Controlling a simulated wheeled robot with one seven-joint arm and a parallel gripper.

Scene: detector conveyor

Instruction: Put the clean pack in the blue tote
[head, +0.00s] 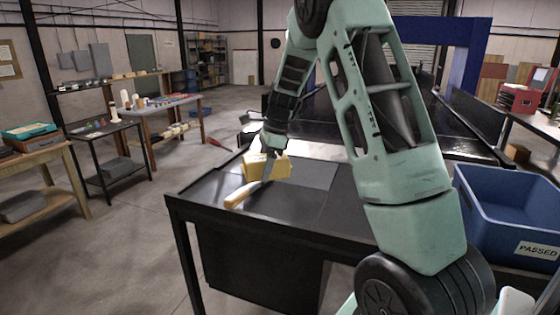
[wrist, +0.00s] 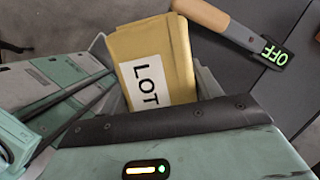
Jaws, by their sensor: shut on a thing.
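A yellow pack (head: 268,165) is between the fingers of my gripper (head: 274,152), over the near left part of the black table. In the wrist view the pack (wrist: 152,48) shows a white label reading LOT, and my gripper (wrist: 155,75) is shut on it, one finger on each side. I cannot tell whether the pack touches the table. The blue tote (head: 490,215) stands at the right with a PASSED label on its front. Its visible inside looks empty; part of it is hidden by my arm.
A detector wand with a tan handle (head: 240,195) lies beside the pack near the table's left edge. The black table (head: 215,190) is otherwise mostly clear. A blue arch (head: 462,65) stands over the conveyor behind.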

